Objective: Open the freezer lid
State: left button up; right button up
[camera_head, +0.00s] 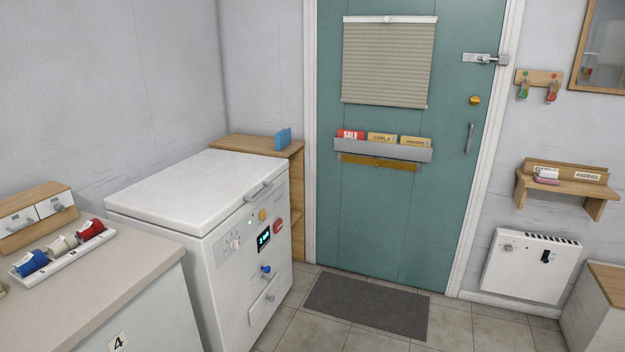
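The freezer is a white chest (222,265) at the left middle of the head view, between a counter and a small wooden shelf. Its white lid (190,188) is closed and lies flat on top. A grey bar handle (258,192) sits on the lid's front edge at the right. The freezer's front carries a small lit display (264,238), several knobs and a lower drawer-like panel with a handle (269,298). Neither of my grippers shows in this view.
A dark mat (368,305) lies before the green door (385,215). Floor right of the freezer is open.

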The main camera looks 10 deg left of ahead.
aim_at(193, 195)
jog(key=i+z, duration=0.25)
jog(key=i, duration=0.35)
jog(key=i+z, duration=0.25)
jog(key=i, duration=0.4)
jog(key=i+j+z, duration=0.25)
jog(key=i, duration=0.35)
jog(key=i+l+u, duration=0.1)
jog(key=i, duration=0.3)
jog(key=i+l+u, duration=0.1)
jog(key=i+l, duration=0.4)
jog(key=i, duration=0.25)
jog(key=u, duration=2.15)
